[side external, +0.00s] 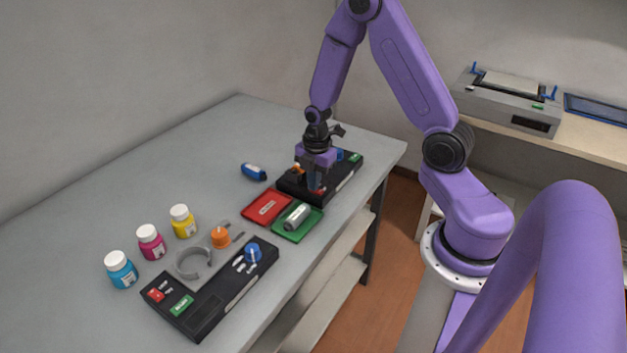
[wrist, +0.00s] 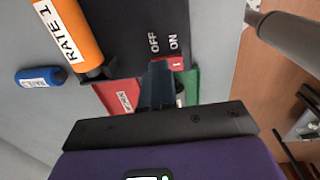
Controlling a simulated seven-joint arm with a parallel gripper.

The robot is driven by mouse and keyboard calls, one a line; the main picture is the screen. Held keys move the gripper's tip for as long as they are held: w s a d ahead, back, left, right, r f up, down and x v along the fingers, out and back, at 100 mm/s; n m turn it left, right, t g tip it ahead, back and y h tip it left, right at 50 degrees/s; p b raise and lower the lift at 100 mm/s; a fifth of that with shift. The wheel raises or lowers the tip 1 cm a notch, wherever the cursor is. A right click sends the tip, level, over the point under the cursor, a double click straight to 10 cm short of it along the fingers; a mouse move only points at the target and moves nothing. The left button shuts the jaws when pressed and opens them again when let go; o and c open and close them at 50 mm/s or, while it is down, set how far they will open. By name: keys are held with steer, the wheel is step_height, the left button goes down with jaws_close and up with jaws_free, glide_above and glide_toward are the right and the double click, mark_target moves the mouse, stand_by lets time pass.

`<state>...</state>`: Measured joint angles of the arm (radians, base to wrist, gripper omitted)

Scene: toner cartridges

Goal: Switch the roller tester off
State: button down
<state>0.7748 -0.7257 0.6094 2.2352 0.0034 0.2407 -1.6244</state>
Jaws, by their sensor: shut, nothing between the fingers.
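A black device (side external: 343,181) with a green panel and a blue part stands at the far right of the table; it also shows in the wrist view (wrist: 120,30). No name on it is readable, so I cannot tell if it is the roller tester. In the wrist view, its red switch (wrist: 174,62) sits by the words OFF and ON. My gripper (side external: 317,190) is shut and empty, pointing down at this switch. Its fingertips (wrist: 160,65) overlap the switch's edge in the wrist view; whether they touch it I cannot tell. They partly hide the switch.
An orange cylinder (wrist: 68,36) labelled RATE 1 lies close beside the fingers. A red tray (side external: 267,207) and a green tray (side external: 292,233) with a silver cylinder (side external: 297,216) sit in front. A second black device (side external: 215,308) and several bottles stand nearer. A blue item (side external: 254,172) lies left.

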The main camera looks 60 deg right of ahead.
steer(key=shift+s+f+g, duration=0.3)
steer(key=shift+s, duration=0.6)
steer(key=r, duration=0.1)
steer(key=w+r, duration=0.1)
steer(key=r, duration=0.3)
steer(key=shift+w+r, duration=0.15)
steer(key=shift+w, duration=0.2)
step_height(320, 180, up, 9)
steer(key=shift+s+r, duration=0.15)
steer(key=s+t, duration=0.2)
steer(key=shift+s, duration=0.35)
steer(key=w+f, duration=0.1)
steer(key=f, duration=0.8)
steer(key=w+f, duration=0.1)
steer(key=f, duration=0.3)
steer(key=shift+w+f, duration=0.3)
steer(key=shift+f, duration=0.1)
